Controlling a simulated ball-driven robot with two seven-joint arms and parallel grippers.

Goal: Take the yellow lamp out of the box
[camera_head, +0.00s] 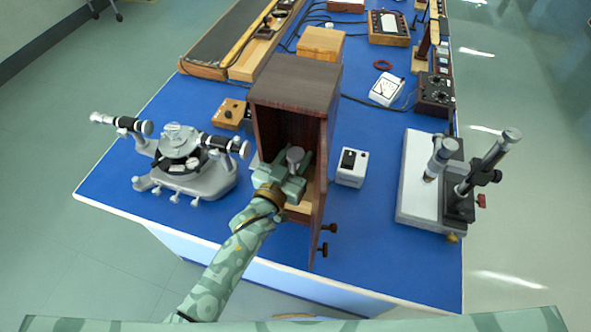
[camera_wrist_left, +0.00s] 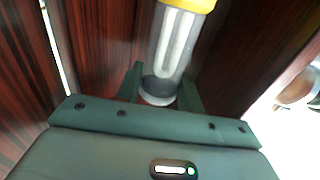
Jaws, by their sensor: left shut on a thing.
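The box (camera_head: 293,84) is a tall dark wooden cabinet with an open front, standing on the blue bench. My left gripper (camera_head: 292,168) reaches into its opening from the front. In the left wrist view the yellow lamp (camera_wrist_left: 176,42) shows clear walls, white tubes inside, a yellow cap at the top edge and a grey end. The left gripper's fingers (camera_wrist_left: 160,88) are shut around its grey end, with dark wood walls on both sides. In the head view a grey round end of the lamp (camera_head: 295,155) shows at the fingers; its yellow part is hidden. My right gripper is not in view.
A spectrometer (camera_head: 185,160) stands left of the box. A small white switch box (camera_head: 352,167) and a microscope-like stand (camera_head: 440,185) are to the right. Blue bench near the front right is clear.

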